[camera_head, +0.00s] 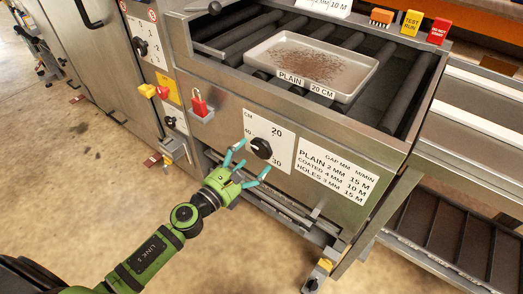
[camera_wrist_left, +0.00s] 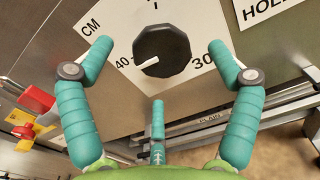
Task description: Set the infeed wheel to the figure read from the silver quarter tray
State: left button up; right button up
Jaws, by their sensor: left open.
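A silver tray (camera_head: 357,76) with brown crumbs lies on the rollers of the infeed; its front label (camera_head: 305,86) reads PLAIN 20 CM. Below it, a black dial wheel (camera_head: 261,148) sits on a white plate marked CM with 20, 30 and 40. In the left wrist view the wheel (camera_wrist_left: 162,50) has its white pointer towards 40. My left gripper (camera_head: 250,160) is open in front of the wheel, its teal fingers spread to either side and below it. No finger visibly grips the wheel. My right gripper is not in view.
A card (camera_head: 336,171) lists gap and speed for plain, coated and holes. A red padlock (camera_head: 199,103), a yellow-and-red switch (camera_head: 153,91) and another dial (camera_head: 141,46) are to the left. Yellow TEST RUN (camera_head: 411,22) and red DO NOT START (camera_head: 438,31) blocks stand at top right.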

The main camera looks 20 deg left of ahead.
aim_at(260, 148)
pick_arm(q)
jog(key=shift+x, duration=2.8)
jog(key=c, duration=1)
jog(key=shift+r, duration=0.1)
jog(key=shift+c, duration=0.5)
